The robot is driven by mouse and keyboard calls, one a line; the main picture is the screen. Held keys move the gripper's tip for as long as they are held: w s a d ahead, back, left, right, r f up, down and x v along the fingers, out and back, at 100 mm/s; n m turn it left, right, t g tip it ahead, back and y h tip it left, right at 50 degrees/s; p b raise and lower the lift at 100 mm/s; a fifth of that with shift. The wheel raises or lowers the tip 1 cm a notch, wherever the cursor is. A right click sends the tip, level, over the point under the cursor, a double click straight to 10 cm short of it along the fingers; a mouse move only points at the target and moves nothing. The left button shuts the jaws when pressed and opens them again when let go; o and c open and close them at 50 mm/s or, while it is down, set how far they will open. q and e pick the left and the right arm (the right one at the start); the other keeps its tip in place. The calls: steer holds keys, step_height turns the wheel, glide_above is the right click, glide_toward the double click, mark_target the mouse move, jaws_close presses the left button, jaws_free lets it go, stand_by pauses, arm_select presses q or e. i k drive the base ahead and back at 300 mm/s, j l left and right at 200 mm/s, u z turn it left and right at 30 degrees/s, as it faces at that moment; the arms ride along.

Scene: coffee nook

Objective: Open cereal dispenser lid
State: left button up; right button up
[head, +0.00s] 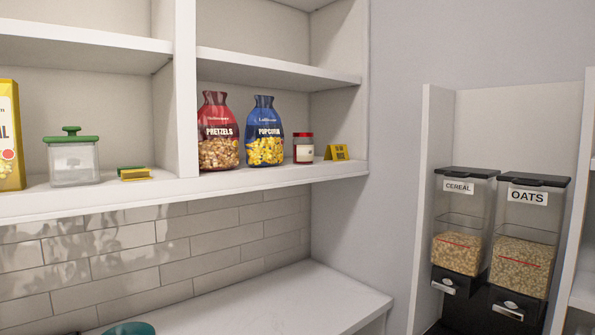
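The cereal dispenser (462,222) stands at the right in the head view, labelled CEREAL. It has a clear bin part filled with tan cereal and a black base with a small handle. Its black lid (467,172) lies flat on top and looks closed. The oats dispenser (526,238), labelled OATS, stands close beside it on the right, also with a black lid (534,179) on top. Neither of my grippers shows in the head view.
The dispensers stand in a white niche with a side panel (434,140) on the left. A white shelf (230,187) holds a pretzels bag (218,132), a popcorn bag (265,132), a red-lidded jar (303,148) and a green-lidded canister (73,160). The counter (270,300) below is mostly clear.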

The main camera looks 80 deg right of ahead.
mark_target(459, 172)
steer(key=k+z, duration=0.15)
steer(key=z, duration=1.6)
